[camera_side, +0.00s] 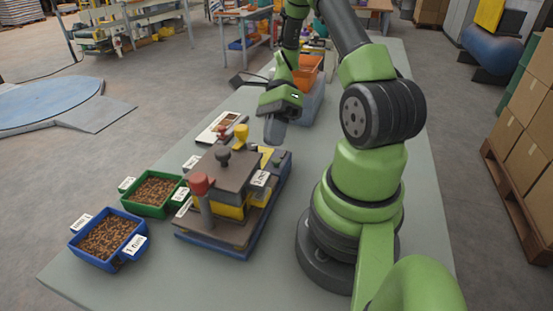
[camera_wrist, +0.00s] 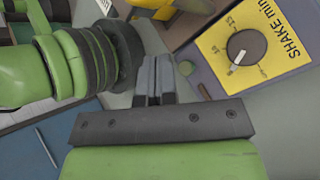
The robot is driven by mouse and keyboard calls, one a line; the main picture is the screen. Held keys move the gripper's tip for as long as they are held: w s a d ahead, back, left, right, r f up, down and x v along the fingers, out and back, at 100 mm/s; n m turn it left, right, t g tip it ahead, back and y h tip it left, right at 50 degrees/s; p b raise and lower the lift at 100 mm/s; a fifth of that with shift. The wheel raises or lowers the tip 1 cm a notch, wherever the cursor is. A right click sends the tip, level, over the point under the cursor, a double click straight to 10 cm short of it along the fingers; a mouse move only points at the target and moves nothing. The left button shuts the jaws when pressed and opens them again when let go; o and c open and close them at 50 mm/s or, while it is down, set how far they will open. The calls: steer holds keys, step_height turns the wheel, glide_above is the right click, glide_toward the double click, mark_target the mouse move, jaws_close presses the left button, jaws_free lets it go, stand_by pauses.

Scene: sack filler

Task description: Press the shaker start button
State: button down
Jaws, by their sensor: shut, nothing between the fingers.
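The shaker (camera_side: 232,187) stands on the table, with a blue base, brown plates, yellow parts and red, yellow and dark knobs on top. In the wrist view its grey housing carries a yellow dial plate (camera_wrist: 290,57) reading "SHAKE min" with a dark dial (camera_wrist: 246,47). My gripper (camera_side: 274,131) is shut and empty, beside the far right end of the shaker. Its closed fingers (camera_wrist: 153,68) show in the wrist view. I cannot tell whether they touch anything.
A green tray (camera_side: 174,207) and a blue tray (camera_side: 99,262) of brown pellets stand left of the shaker. An orange bin (camera_side: 306,72) stands at the back beside a grey-blue box (camera_side: 309,104). The table's front is clear.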

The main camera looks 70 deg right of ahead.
mark_target(276, 163)
steer(key=shift+f, duration=0.95)
stand_by(1.4)
steer(key=shift+f, duration=0.4)
